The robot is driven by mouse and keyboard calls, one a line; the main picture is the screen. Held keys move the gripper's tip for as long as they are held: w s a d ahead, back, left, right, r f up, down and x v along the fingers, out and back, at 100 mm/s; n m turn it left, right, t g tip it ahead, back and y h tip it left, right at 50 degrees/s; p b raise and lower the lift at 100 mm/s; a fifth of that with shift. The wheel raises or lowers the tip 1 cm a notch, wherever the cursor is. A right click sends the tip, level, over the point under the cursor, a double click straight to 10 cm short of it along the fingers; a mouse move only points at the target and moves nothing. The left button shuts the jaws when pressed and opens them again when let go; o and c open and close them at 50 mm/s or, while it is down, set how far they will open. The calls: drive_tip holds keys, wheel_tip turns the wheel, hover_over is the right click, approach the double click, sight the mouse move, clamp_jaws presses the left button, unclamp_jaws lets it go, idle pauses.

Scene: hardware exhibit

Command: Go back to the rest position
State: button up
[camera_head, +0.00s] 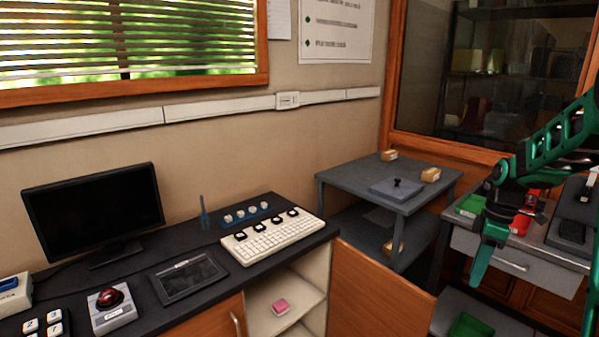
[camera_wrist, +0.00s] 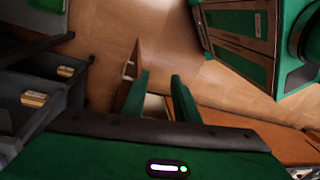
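The gripper is open and empty, and no contact with anything shows. My arm comes in from the right edge of the head view.
A dark desk (camera_head: 160,300) holds a monitor (camera_head: 95,210), a white keyboard (camera_head: 272,238) and a red trackball (camera_head: 110,298). A cabinet door (camera_head: 375,295) stands open. A grey side table (camera_head: 345,178) stands behind. A drawer unit (camera_head: 480,247) with green and red trays is close to my arm.

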drive_tip(key=s+a+r+m, duration=0.2)
drive_tip(key=s+m, duration=0.6)
drive_tip(key=s, duration=0.7)
drive_tip(key=s+a+r+m+t+h, duration=0.1)
drive_tip(key=s+r+m, duration=0.2)
drive_tip(key=s+m, duration=0.6)
drive_tip(key=s, duration=0.5)
drive_tip(key=shift+s+a, duration=0.35)
drive_tip(key=shift+r, duration=0.1)
